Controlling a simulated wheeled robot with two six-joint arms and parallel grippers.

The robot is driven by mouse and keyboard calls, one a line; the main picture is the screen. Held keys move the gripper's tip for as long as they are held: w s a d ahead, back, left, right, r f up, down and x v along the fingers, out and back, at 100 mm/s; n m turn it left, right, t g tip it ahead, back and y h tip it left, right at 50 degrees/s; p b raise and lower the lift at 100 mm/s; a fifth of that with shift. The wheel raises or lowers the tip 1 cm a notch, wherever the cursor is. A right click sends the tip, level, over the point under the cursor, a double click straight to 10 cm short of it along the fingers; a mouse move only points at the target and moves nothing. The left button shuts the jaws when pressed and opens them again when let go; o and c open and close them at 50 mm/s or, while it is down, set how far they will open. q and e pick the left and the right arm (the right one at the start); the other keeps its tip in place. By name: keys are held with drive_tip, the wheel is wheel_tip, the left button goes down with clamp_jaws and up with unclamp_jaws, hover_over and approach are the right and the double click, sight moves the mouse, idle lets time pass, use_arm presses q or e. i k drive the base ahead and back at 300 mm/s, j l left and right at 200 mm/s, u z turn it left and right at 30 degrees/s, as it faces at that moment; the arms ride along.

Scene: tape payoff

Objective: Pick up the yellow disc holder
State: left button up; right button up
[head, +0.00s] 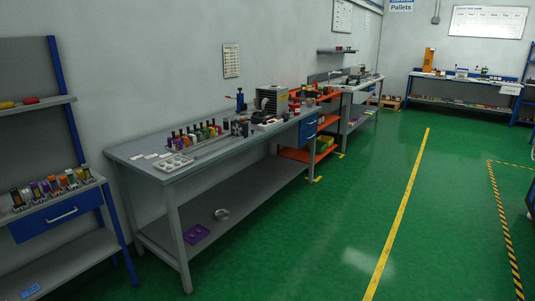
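I cannot single out a yellow disc holder for certain at this distance. A row of small coloured holders (198,133) stands on the long grey workbench (160,176), with black, red, orange, green and purple parts. A second row of similar holders (53,187) stands on the shelf unit at the left, with black, purple, orange and green tops. A small yellow item (6,105) lies on the upper shelf at the far left edge. Neither of my grippers is in view.
A white tray (174,163) sits at the workbench's near end. A purple tray (196,233) and a round metal part (221,214) lie on its lower shelf. A yellow bin (325,143) is on an orange rack. The green floor (300,245) in front is clear.

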sight(213, 132)
drive_tip(key=i, duration=2.3)
